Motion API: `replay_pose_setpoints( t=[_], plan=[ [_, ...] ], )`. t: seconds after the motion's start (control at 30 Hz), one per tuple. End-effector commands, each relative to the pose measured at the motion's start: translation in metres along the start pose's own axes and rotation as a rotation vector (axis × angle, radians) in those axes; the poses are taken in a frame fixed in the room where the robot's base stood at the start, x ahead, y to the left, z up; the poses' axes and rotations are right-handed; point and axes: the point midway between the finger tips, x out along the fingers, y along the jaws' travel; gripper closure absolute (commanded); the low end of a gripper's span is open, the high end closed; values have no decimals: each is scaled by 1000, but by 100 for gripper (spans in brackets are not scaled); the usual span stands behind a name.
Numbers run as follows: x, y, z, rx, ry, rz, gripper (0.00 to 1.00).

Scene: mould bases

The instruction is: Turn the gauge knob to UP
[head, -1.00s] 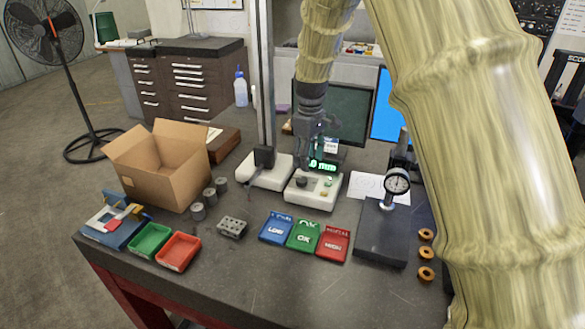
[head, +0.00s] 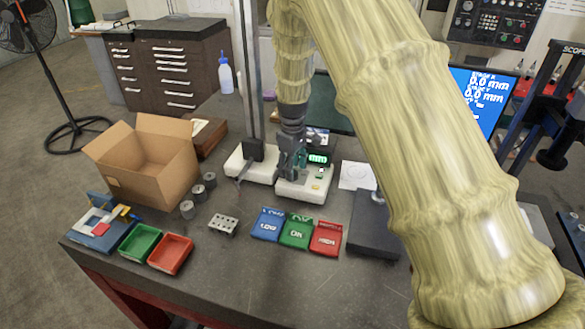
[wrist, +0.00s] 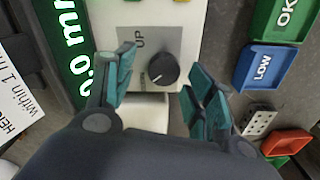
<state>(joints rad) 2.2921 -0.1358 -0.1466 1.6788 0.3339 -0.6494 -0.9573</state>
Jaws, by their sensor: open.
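The gauge knob (wrist: 164,68) is a round black dial on a grey panel (wrist: 174,43) of the white gauge base (head: 303,189). The word UP (wrist: 140,39) is printed beside it, with a second, partly hidden label lower down. A pale mark shows on the knob, but I cannot tell exactly where it points. My gripper (wrist: 160,80) is open, its teal-padded fingers on either side of the knob and apart from it in the picture. In the head view my gripper (head: 290,165) is low over the gauge base and hides the knob.
The gauge's green display (head: 318,158) reads 0.0 mm in the wrist view. The column (head: 247,75) stands left of my gripper. Blue (head: 267,225), green (head: 296,232) and red (head: 327,239) trays lie in front. A cardboard box (head: 150,165) is at left.

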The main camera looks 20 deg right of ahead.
Motion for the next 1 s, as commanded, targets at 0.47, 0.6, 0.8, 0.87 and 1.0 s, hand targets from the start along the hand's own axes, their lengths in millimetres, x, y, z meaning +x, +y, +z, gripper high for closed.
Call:
replay_pose_setpoints(
  t=[0.47,0.6,0.8,0.87,1.0],
  plan=[
    [18,0,1,1,0,0,45],
    [18,0,1,1,0,0,49],
    [18,0,1,1,0,0,85],
    [18,0,1,1,0,0,92],
    [18,0,1,4,0,0,92]
  ],
)
